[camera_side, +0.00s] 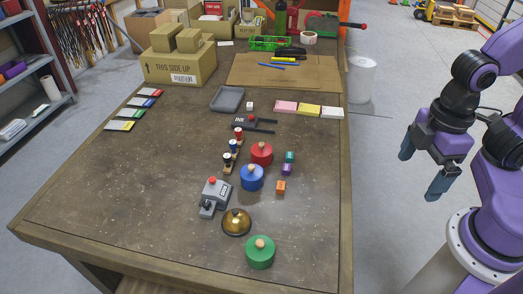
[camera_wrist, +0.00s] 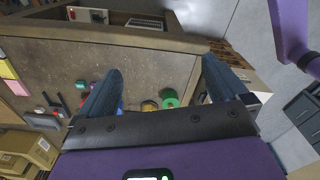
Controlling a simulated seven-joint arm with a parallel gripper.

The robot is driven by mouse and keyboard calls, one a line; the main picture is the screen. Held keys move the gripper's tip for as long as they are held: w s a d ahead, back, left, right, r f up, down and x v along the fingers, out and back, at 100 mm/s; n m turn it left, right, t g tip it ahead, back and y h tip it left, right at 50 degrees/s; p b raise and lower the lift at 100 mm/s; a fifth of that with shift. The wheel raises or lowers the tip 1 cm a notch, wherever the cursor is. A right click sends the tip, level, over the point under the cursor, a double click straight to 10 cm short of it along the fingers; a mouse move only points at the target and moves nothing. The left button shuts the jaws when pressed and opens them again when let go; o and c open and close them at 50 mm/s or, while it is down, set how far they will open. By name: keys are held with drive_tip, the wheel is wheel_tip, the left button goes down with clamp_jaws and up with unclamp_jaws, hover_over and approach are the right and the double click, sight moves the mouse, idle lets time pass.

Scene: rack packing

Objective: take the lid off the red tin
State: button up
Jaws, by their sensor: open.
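The red tin (camera_side: 262,157) stands upright on the table, with its lid on and a pale wooden knob on top. A blue tin (camera_side: 251,179) stands just in front of it, and a green tin (camera_side: 260,254) stands near the table's front edge; both have lids with knobs. My gripper (camera_side: 421,172) is open and empty, off the right side of the table and well away from the tins. In the wrist view my two fingers (camera_wrist: 158,82) are spread apart, with the green tin (camera_wrist: 170,98) visible between them. I cannot make out the red tin for certain there.
A brass bell (camera_side: 236,222) and a grey device (camera_side: 214,197) stand near the tins. Small spools (camera_side: 233,146) stand left of the red tin; small teal, purple and orange blocks (camera_side: 281,187) lie right. Boxes (camera_side: 178,62) stand at the back. The table's left front is clear.

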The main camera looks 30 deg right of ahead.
drive_tip(key=w+a+r+n, duration=0.1)
drive_tip(key=w+a+r, duration=0.1)
drive_tip(key=w+a, duration=0.6)
drive_tip(key=n+y, duration=0.1)
drive_tip(key=n, duration=0.3)
hover_over(262, 143)
drive_tip(key=f, duration=1.8)
drive_tip(key=shift+w+f, duration=0.15)
drive_tip(key=shift+w, duration=0.05)
drive_tip(key=shift+s+f, duration=0.15)
drive_tip(key=shift+f, duration=1.15)
drive_tip(key=shift+s+f, duration=0.15)
drive_tip(key=shift+f, duration=1.15)
drive_tip(key=c, duration=1)
